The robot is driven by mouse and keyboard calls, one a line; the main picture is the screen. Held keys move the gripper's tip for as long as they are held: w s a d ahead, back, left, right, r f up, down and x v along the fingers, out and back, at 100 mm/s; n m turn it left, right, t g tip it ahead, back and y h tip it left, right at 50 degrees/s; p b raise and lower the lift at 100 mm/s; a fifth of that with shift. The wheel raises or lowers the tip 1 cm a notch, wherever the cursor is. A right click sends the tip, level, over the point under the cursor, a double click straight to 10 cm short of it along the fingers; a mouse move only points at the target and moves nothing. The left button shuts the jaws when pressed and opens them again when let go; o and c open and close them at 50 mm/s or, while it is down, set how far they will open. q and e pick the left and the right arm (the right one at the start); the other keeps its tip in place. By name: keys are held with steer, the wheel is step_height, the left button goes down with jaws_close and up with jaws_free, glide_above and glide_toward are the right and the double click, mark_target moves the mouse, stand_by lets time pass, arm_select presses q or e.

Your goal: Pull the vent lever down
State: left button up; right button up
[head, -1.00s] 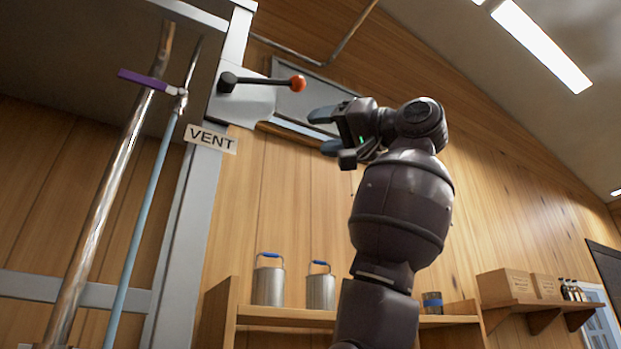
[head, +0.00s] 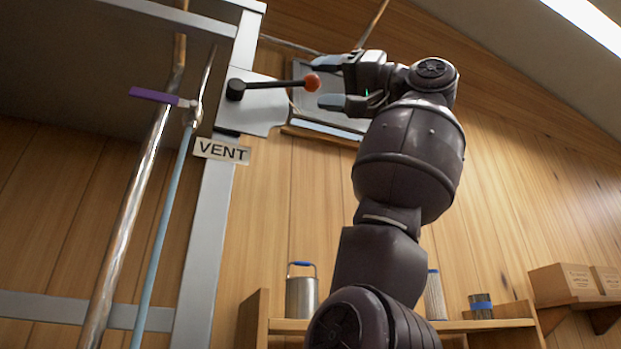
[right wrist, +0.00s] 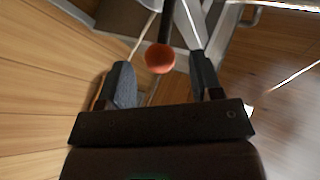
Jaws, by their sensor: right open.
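The vent lever (head: 275,85) is a black rod with a red-orange ball knob (head: 312,82). It points right, about level, from a black pivot on a pale plate (head: 265,110). The VENT sign (head: 222,151) hangs below it on the grey post. My right gripper (head: 322,82) is open, with one finger above and one below the knob's level. In the right wrist view the knob (right wrist: 160,58) lies between the open fingertips (right wrist: 162,75), with no clear contact. My left gripper is in no view.
A purple-handled valve (head: 155,97) sits on a pale blue pipe, left of the post. A steel pipe (head: 128,210) runs beside it. A wooden shelf (head: 290,326) below holds metal canisters (head: 301,297). A framed panel (head: 330,105) is on the wall behind the gripper.

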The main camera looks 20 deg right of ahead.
mark_target(310, 90)
steer(key=shift+p+x, duration=0.45)
steer(key=shift+x, duration=1.25)
steer(key=shift+c, duration=0.2)
jaws_close()
